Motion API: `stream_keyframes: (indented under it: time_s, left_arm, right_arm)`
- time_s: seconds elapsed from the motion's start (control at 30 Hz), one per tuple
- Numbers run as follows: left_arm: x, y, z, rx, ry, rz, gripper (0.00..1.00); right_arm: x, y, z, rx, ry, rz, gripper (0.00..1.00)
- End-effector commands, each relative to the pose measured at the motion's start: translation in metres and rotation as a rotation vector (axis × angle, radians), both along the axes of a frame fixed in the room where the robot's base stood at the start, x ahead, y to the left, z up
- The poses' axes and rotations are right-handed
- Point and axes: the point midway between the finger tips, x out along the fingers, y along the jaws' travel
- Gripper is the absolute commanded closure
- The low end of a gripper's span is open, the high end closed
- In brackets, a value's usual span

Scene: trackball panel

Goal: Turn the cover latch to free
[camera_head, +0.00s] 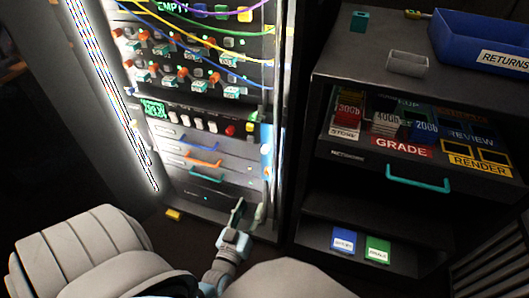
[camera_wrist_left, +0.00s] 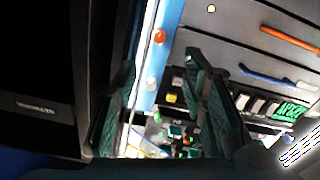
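My left gripper (camera_head: 246,212) is low in front of the lower right part of the lit rack in the head view. In the left wrist view its two dark green fingers (camera_wrist_left: 162,85) stand apart with nothing held between them. A blue and white strip (camera_head: 266,150) runs down the rack's right edge. In the left wrist view this strip (camera_wrist_left: 150,65) appears between the fingers, with an orange-red round knob (camera_wrist_left: 160,37) and a white round knob (camera_wrist_left: 153,82) on it. I cannot tell which part is the cover latch. My right gripper is not in view.
The rack has drawers with blue, orange and teal handles (camera_head: 207,178), and cables hang across its upper part. A dark cabinet (camera_head: 320,120) stands close on the right, with a blue returns bin (camera_head: 480,45) on top. A small yellow object (camera_head: 173,215) lies at the rack's foot.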

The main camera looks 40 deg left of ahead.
Motion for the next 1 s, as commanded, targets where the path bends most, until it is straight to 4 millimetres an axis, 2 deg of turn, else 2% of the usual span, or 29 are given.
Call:
stream_keyframes:
  time_s: [0.17,0.3,0.4,0.5,0.67,0.87,1.0]
  left_arm:
    - [0.04,0.014,0.003,0.001,-0.001,-0.002,0.61]
    - [0.081,0.027,0.002,0.002,0.001,-0.003,0.61]
    - [0.104,0.036,0.002,0.003,0.003,-0.004,0.61]
    - [0.118,0.04,0.001,0.0,0.005,-0.003,0.61]
    - [0.127,0.044,0.003,0.001,0.006,-0.003,0.61]
    - [0.128,0.044,0.004,0.001,0.007,-0.004,0.61]
    - [0.127,0.043,0.004,0.001,0.007,-0.004,0.81]
  right_arm:
    - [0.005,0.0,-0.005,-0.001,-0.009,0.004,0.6]
    - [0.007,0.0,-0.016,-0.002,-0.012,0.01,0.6]
    - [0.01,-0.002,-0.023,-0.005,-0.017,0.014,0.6]
    - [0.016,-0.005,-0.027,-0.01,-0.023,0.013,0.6]
    - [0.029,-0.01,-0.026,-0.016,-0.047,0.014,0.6]
    - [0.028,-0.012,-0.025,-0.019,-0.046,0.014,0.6]
    - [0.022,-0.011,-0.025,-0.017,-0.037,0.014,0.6]
